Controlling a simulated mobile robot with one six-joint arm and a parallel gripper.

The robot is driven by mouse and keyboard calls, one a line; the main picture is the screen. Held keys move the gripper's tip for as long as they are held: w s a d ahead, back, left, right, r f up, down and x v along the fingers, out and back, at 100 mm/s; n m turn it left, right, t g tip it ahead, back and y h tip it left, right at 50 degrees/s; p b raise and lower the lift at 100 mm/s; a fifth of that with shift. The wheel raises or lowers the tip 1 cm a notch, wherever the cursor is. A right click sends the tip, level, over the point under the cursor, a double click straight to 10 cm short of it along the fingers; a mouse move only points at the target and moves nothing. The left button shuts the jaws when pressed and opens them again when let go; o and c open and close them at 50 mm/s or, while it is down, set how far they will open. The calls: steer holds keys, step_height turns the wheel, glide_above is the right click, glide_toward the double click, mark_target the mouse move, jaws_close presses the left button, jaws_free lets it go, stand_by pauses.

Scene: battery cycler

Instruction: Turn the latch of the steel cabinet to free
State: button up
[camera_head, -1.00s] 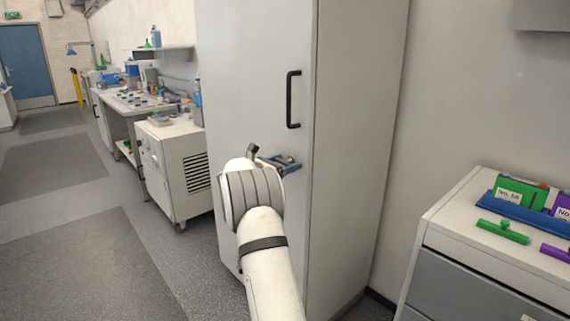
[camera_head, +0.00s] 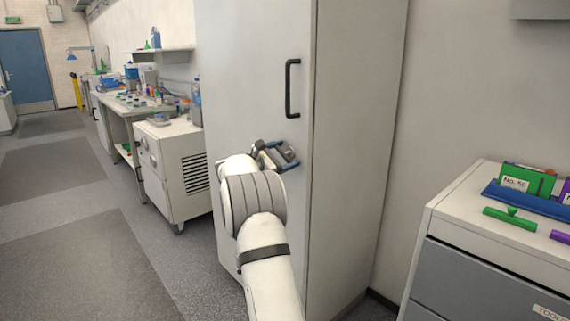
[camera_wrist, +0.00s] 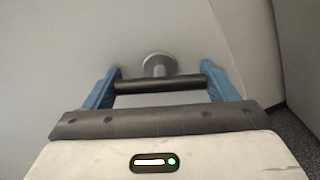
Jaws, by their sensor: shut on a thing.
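The steel cabinet (camera_head: 255,70) is tall and pale, with its door shut and a black vertical pull handle (camera_head: 292,88). The latch (camera_wrist: 160,65) shows in the wrist view as a round grey hub on the door with a black bar (camera_wrist: 158,83) across it. In the head view the latch is small and mostly hidden by my gripper. My gripper (camera_head: 279,155) is at the door below the pull handle, its blue fingers tilted. In the wrist view my gripper (camera_wrist: 165,85) has one blue finger at each end of the bar, shut on it.
A white wheeled cabinet (camera_head: 185,170) and a cluttered bench are at the left. The floor aisle (camera_head: 90,250) is clear.

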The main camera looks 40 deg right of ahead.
steer(key=m+b, duration=0.4)
steer(key=m, duration=0.1)
steer(key=m+b, duration=0.2)
steer(key=b, duration=0.1)
steer(key=shift+f, duration=0.3)
steer(key=shift+r+m+b, duration=0.15)
steer(key=shift+m+b, duration=0.85)
steer(key=shift+m, duration=0.3)
steer(key=shift+r+m+b, duration=0.1)
steer(key=shift+m+b, duration=0.85)
steer(key=shift+m, duration=0.35)
steer(key=o, duration=0.9)
steer(key=shift+a, duration=0.1)
steer(key=a, duration=0.7)
steer(key=shift+s+a+p, duration=0.25)
steer(key=shift+a+p, duration=0.1)
steer(key=shift+a, duration=0.05)
steer(key=shift+r, duration=0.1)
